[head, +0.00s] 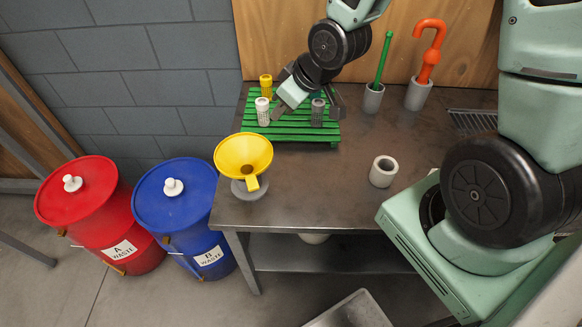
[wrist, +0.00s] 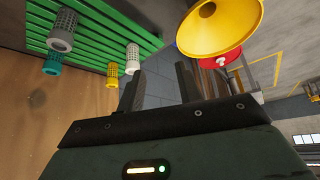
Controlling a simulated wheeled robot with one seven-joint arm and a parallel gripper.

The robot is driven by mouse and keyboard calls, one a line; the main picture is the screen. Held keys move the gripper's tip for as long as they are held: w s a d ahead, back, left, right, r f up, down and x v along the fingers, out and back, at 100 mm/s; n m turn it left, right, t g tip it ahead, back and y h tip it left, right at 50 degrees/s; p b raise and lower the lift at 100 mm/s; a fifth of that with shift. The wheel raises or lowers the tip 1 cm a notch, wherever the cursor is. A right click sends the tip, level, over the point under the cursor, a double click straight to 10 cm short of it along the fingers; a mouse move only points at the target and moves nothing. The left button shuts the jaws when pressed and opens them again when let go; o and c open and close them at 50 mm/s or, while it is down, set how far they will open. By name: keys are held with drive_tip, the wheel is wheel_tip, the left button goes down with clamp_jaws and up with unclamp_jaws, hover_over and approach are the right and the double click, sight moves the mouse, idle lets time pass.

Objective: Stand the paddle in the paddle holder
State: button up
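A green stick (head: 385,58) stands upright, slightly tilted, in a grey cylindrical holder (head: 373,99) at the back of the table. An orange hooked tool (head: 430,50) stands in a similar grey holder (head: 418,94) to its right. A third grey holder (head: 383,171), short and hollow, stands empty nearer the front. I cannot tell for sure which tool is the paddle. My gripper (head: 307,108) is over the green slatted rack, left of these tools. In the wrist view its two fingers (wrist: 160,72) are apart with nothing held between them.
The green rack (head: 290,133) carries several small perforated cylinders, including a yellow one (head: 266,86) and a white one (head: 262,111). A yellow funnel (head: 243,154) sits at the table's left edge. Red (head: 85,200) and blue (head: 180,205) waste barrels stand left. The table's middle is clear.

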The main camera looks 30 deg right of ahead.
drive_tip(key=s+a+r+g, duration=0.2)
drive_tip(key=s+a, duration=0.1)
drive_tip(key=s, duration=0.4)
drive_tip(key=s+a+r+n+g+h, duration=0.1)
drive_tip(key=s+a+r+g, duration=0.1)
drive_tip(key=s, duration=0.5)
drive_tip(key=s+a+r+n+g+h, duration=0.1)
drive_tip(key=s+a+r, duration=0.3)
drive_tip(key=s+a, duration=0.2)
drive_tip(key=shift+s+r+g, duration=0.2)
drive_tip(key=shift+s+g, duration=0.2)
drive_tip(key=shift+s, duration=0.6)
drive_tip(key=shift+f, duration=0.1)
wheel_tip(320, 180, down, 3)
drive_tip(key=b, duration=0.3)
